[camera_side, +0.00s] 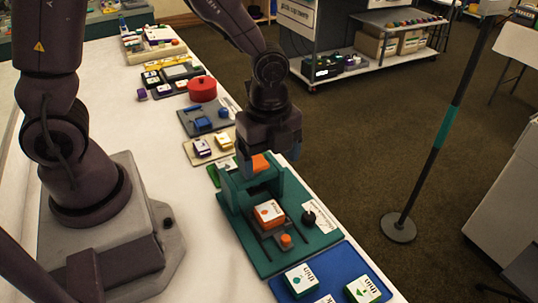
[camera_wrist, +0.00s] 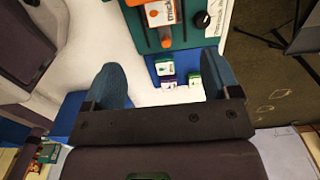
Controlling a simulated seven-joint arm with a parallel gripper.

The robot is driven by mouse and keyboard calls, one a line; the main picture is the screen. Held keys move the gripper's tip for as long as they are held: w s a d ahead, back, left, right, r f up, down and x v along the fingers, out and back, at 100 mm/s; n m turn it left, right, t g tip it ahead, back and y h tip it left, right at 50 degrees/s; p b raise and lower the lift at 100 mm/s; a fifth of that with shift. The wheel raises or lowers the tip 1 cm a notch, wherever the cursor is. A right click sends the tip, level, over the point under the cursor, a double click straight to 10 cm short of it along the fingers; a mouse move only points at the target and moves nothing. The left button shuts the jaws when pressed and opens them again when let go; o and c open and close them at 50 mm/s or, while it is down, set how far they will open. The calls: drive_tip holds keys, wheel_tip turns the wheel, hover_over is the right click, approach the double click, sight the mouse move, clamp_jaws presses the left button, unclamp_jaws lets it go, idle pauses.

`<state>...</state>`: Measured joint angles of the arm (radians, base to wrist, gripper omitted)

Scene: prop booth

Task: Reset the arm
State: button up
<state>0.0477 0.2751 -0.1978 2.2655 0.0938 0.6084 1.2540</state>
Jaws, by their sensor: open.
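My gripper (camera_side: 269,160) hangs over the back end of a green board (camera_side: 268,262). In the wrist view my gripper (camera_wrist: 163,75) has its two blue fingers wide apart with nothing between them. The green board has a raised green frame, an orange-and-white block (camera_side: 268,213), a small orange knob (camera_side: 286,240) and a black knob (camera_side: 309,217). An orange piece (camera_side: 261,163) shows at the frame's top, just below my gripper. I cannot tell whether my fingers touch the frame.
A blue board (camera_side: 336,262) with several white-topped blocks lies at the near end of the white table (camera_side: 207,238). Other boards and a red round container (camera_side: 202,88) line the table farther back. A pole stand (camera_side: 398,228) stands on the floor at right.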

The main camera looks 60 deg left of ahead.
drive_tip(key=s+a+r+n+t, duration=0.2)
drive_tip(key=s+a+r+n, duration=0.1)
drive_tip(key=r+n, duration=0.6)
drive_tip(key=s+a+r+n+t, duration=0.3)
drive_tip(key=s+r+n, duration=0.3)
drive_tip(key=r+n, duration=0.3)
drive_tip(key=shift+s+a+t, duration=0.3)
drive_tip(key=shift+a, duration=0.1)
